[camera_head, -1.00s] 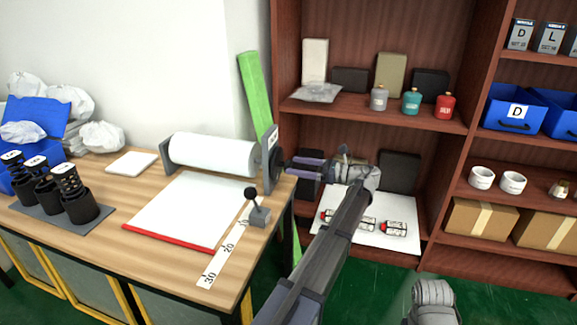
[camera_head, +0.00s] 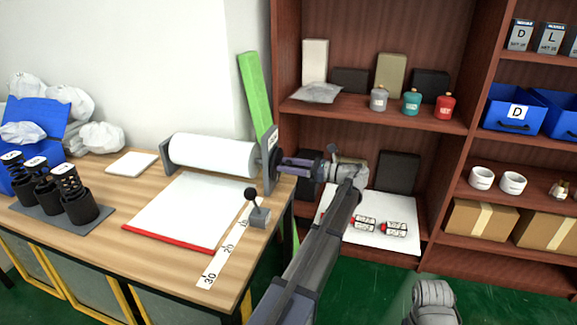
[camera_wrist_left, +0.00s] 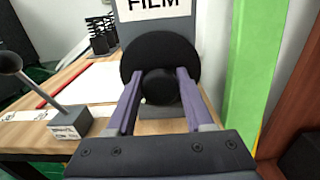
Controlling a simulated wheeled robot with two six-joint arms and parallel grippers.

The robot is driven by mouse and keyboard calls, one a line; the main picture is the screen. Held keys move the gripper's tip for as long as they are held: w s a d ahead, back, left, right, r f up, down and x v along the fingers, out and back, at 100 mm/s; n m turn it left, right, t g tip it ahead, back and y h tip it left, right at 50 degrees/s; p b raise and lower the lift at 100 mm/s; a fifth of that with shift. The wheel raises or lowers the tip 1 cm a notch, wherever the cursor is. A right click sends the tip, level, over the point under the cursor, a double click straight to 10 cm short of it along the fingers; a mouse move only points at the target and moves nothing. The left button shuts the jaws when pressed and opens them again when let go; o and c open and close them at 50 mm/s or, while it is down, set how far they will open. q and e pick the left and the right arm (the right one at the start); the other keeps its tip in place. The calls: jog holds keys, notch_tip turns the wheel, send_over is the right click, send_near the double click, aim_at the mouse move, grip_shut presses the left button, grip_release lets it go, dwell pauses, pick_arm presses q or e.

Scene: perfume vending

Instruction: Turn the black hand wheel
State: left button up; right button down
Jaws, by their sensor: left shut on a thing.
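The black hand wheel (camera_wrist_left: 160,48) is a round disc with a thick central knob (camera_wrist_left: 160,87), mounted on the grey end plate marked FILM (camera_wrist_left: 130,32). In the head view, only a dark part of the wheel (camera_head: 274,160) shows at the right end of the film roll (camera_head: 212,155). My left gripper (camera_head: 284,162) reaches it from the right. In the left wrist view, the purple fingers (camera_wrist_left: 158,92) stand on either side of the knob, shut on it. The disc lies just beyond them.
A small lever (camera_head: 257,205) with a black ball stands at the table's right edge beside a numbered strip (camera_head: 226,250). A green board (camera_head: 256,95) leans behind the roll. A wooden shelf (camera_head: 370,118) with bottles and boxes stands to the right.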

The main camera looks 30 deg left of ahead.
pick_arm(q)
grip_shut()
jog(key=shift+n, duration=0.3)
